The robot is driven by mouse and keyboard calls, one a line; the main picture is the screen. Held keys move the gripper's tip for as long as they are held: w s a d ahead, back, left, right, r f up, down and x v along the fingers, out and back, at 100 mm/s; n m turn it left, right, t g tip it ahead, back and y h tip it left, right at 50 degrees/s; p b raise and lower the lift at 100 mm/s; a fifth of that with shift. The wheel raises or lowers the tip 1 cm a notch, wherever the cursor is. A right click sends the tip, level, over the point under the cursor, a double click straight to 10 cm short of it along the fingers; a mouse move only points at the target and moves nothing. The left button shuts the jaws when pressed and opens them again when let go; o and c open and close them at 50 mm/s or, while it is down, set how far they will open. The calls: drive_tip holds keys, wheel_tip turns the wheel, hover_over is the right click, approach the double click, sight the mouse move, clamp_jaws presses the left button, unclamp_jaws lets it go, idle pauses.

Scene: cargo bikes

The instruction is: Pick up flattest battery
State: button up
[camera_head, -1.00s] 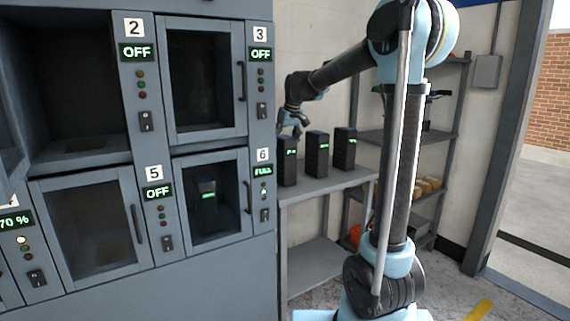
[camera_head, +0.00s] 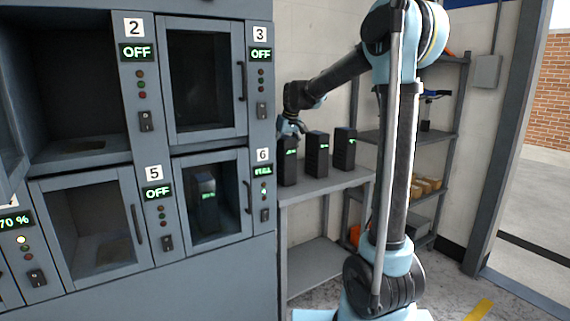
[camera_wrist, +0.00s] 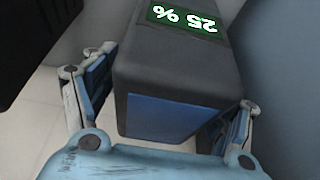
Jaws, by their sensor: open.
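Three dark batteries with small green displays stand upright in a row on the grey shelf table (camera_head: 325,183): a left one (camera_head: 288,165), a middle one (camera_head: 317,157) and a right one (camera_head: 344,150). My gripper (camera_head: 290,130) is at the top of the left battery. In the wrist view, a battery reading 25 % upside down (camera_wrist: 180,75) lies between the two open fingers of my gripper (camera_wrist: 160,115). One finger is on each side of it. The other batteries' readings are too small to tell in the head view.
The charging cabinet (camera_head: 150,270) with numbered bays stands at the left. Bay 6 reads FULL and holds a battery (camera_head: 203,200) behind its door; bay 2 is open and empty. A rack (camera_head: 405,137) with boxes stands behind my arm.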

idle(0.3)
clamp_jaws()
idle(0.3)
